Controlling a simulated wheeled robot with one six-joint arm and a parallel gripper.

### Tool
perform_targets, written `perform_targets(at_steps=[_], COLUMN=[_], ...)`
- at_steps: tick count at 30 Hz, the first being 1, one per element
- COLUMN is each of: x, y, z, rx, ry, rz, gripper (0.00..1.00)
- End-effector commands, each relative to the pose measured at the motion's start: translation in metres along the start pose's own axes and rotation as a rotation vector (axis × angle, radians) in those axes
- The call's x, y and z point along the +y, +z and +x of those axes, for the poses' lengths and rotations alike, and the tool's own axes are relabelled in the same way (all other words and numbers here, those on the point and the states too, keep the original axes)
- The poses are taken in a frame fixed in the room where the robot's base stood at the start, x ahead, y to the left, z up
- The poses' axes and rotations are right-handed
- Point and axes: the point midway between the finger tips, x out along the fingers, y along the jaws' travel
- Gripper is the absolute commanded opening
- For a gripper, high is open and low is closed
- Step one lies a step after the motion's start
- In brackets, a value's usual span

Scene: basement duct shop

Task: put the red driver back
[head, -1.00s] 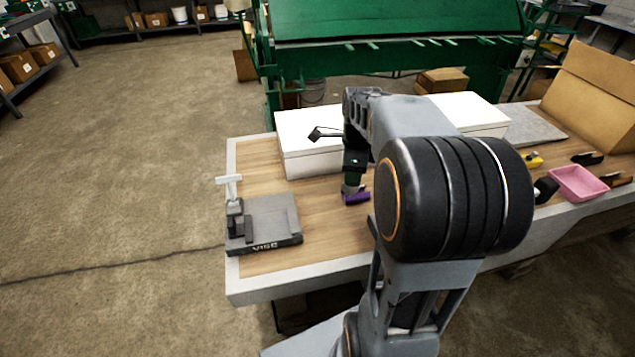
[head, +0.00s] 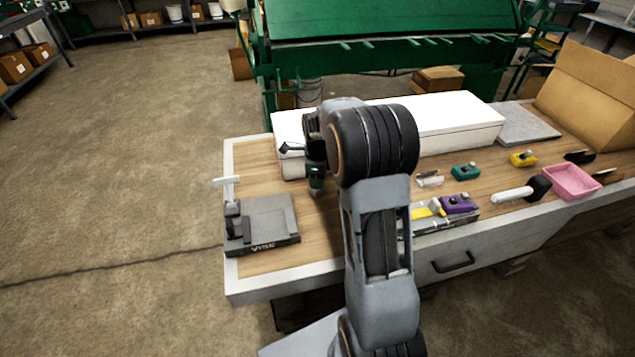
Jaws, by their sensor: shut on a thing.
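My gripper (head: 315,182) points down over the left part of the workbench, just right of the vise and in front of the white box. It is shut on a small dark green thing (head: 316,189); what this is I cannot tell, and the fingertips are hard to make out. I cannot make out a red driver anywhere. A grey tray (head: 462,222) at the bench's front holds a purple block (head: 459,203) and a yellow piece (head: 422,212). My arm hides its left end and the bench behind it.
The vise (head: 262,222) stands at the bench's left end. A long white box (head: 455,115) lies at the back. A green block (head: 465,172), a yellow block (head: 523,158), a white-and-black tool (head: 520,190) and a pink bin (head: 570,181) are on the right. Bare wood shows between gripper and vise.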

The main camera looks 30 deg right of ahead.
Motion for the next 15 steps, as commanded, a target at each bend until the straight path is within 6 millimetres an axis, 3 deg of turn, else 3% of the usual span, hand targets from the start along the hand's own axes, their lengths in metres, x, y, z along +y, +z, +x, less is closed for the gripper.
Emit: perform_targets(at_steps=[4,15], x=[0.001,0.0], y=[-0.001,-0.001], z=[0.019,0.023], rx=[0.001,0.0], ry=[0.002,0.001], rz=[0.001,0.0], gripper=[0.14,0.14])
